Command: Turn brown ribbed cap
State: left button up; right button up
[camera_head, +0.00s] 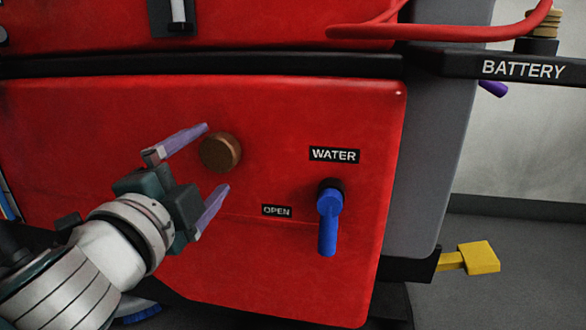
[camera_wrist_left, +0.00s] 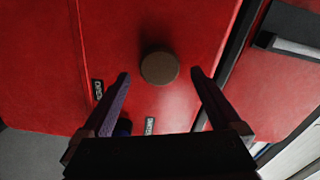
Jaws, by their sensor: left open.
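The brown cap (camera_head: 220,152) sits on the red front panel of the machine, left of the WATER label. It also shows in the left wrist view (camera_wrist_left: 159,68) as a round brown disc, just beyond and between the fingertips. My left gripper (camera_head: 217,158) is open, with one purple finger above and left of the cap and the other below it. In the wrist view the open fingers (camera_wrist_left: 159,74) spread to either side of the cap, and a gap shows on both sides. I cannot tell whether the tips reach the cap's depth. The right gripper is out of view.
A blue valve handle (camera_head: 328,228) hangs down right of the cap, below the WATER label (camera_head: 334,155) and near the OPEN label (camera_head: 276,211). A yellow pedal (camera_head: 480,257) sticks out at lower right. A black BATTERY bracket (camera_head: 520,69) and red cable are at upper right.

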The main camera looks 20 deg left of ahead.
pick_arm(q)
jog(key=v, duration=0.6)
jog(key=shift+s, duration=0.35)
jog(key=s+a+r+n+g+p, duration=0.1)
jog(key=r+n+g+p, duration=0.15)
jog(key=r+p, duration=0.5)
jog(key=s+a+r+n+g+y+p, duration=0.1)
jog(key=s+r+n+p, duration=0.15)
jog(key=r+p, duration=0.5)
jog(key=a+r+n+g+p, duration=0.1)
jog(key=r+n+g+p, duration=0.3)
jog(key=p, duration=0.6)
jog(key=s+d+r+n+g+h+p, duration=0.1)
jog(key=s+d+r+g+h+p, duration=0.35)
jog(key=r+p, duration=0.9)
jog(key=s+d+r+g+h+p, duration=0.15)
jog(key=s+d+r+p, duration=0.45)
jog(key=s+r+p, duration=0.7)
jog(key=w+r+p, duration=0.2)
jog(key=r+p, duration=1.3)
jog(key=p, duration=0.3)
jog(key=w+r+p, duration=0.2)
jog(key=r+p, duration=1.4)
jog(key=p, duration=0.3)
jog(key=shift+a, duration=0.1)
